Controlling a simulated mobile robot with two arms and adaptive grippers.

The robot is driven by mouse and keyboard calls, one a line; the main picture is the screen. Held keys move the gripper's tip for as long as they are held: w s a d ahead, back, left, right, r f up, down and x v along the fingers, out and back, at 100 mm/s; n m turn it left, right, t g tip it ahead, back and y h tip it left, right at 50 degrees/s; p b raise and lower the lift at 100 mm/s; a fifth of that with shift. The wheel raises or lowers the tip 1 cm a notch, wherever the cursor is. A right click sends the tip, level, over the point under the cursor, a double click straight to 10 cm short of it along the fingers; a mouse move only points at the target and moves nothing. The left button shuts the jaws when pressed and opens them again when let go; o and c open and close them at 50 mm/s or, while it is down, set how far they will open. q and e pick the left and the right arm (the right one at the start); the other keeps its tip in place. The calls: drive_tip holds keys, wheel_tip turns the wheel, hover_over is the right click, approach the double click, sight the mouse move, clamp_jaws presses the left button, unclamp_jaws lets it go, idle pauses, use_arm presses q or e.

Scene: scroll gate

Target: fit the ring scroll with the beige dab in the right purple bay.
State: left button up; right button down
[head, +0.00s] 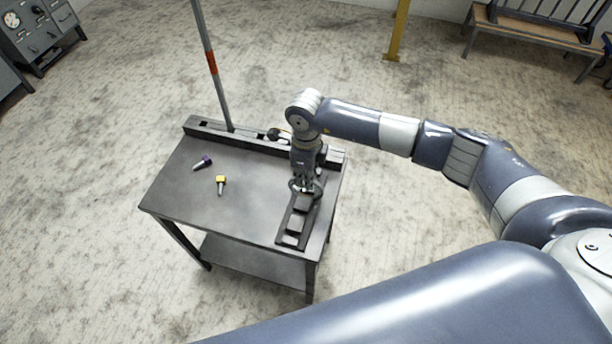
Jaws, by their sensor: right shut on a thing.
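My right gripper (305,187) points down over the right part of the dark table. It is shut on a dark piece at the far part of a long dark holder (284,241). A dark loop shows around the fingertips, so the piece looks like a ring scroll, but the fingers hide most of it and I see no beige dab. Dark blocks (297,222) sit in the holder on the near side of the gripper. I cannot make out a purple bay. My left gripper is not in view.
A yellow-topped peg (221,181) and a purple-topped peg (204,161) lie on the left part of the table (180,199). A dark rail (208,129) runs along the back edge, with a tall grey pole (213,75) rising there. The table's middle is clear.

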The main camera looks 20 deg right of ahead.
drive_tip(key=shift+r, duration=0.1)
drive_tip(key=shift+r+p, duration=0.8)
drive_tip(key=shift+r, duration=0.65)
wheel_tip(320, 180, up, 9)
drive_tip(key=p, duration=0.5)
